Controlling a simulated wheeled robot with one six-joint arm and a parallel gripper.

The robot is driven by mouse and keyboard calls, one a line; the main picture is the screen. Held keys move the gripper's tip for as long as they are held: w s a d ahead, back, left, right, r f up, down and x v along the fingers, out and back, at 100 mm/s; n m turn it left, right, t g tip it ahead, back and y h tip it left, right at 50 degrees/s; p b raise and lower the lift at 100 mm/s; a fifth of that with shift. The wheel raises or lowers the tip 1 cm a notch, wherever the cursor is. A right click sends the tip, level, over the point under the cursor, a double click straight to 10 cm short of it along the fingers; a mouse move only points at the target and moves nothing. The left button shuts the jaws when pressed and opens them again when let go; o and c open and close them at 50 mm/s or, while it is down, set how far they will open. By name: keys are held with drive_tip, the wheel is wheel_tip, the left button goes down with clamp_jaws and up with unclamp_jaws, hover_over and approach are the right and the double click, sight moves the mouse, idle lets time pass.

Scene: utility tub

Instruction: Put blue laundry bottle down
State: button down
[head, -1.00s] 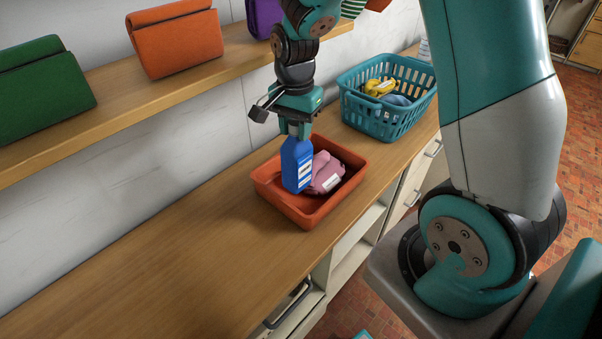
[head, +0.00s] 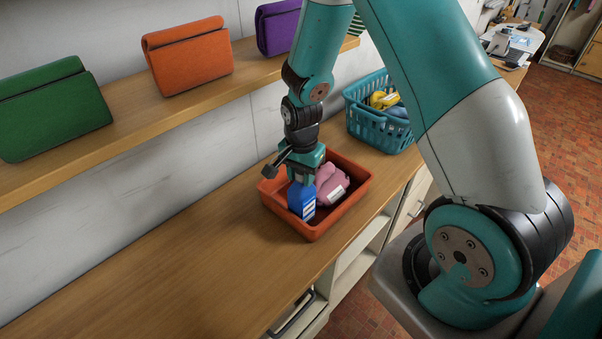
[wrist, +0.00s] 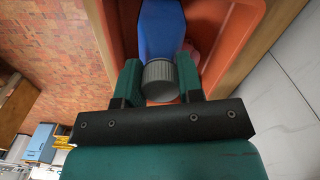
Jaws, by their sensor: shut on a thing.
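The blue laundry bottle (head: 302,202) is upright inside the orange-red tub (head: 360,190), at its left side. Its grey cap shows in the wrist view (wrist: 160,80), between the two teal fingers. My gripper (head: 303,178) is shut on the bottle near its top; in the wrist view the fingers (wrist: 159,84) flank the cap. The tub stands on the wooden counter. Whether the bottle's base touches the tub floor is hidden.
A pink folded item (head: 328,181) lies in the tub, right beside the bottle. A teal basket (head: 372,127) with yellow and blue-grey items stands behind it. A shelf (head: 130,125) holds green, orange and purple pouches. The counter (head: 190,255) at left is clear.

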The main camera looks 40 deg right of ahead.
drive_tip(key=shift+f, duration=0.2)
drive_tip(key=c, duration=0.8)
unclamp_jaws()
drive_tip(key=shift+o, duration=0.2)
drive_tip(key=shift+r, duration=0.45)
wheel_tip(320, 180, up, 10)
drive_tip(key=b, duration=0.2)
drive_tip(key=shift+r+b, duration=0.25)
drive_tip(key=shift+b, duration=0.05)
drive_tip(key=s+a+r+n+y, duration=0.2)
drive_tip(key=s+a+r+n, duration=0.3)
drive_tip(key=s+a+n, duration=0.3)
drive_tip(key=s+a+r+n+y, duration=0.2)
drive_tip(key=s+a+r+n, duration=0.4)
drive_tip(key=s+a+n, duration=0.3)
drive_tip(key=s+n, duration=0.3)
drive_tip(key=shift+s+r, duration=0.25)
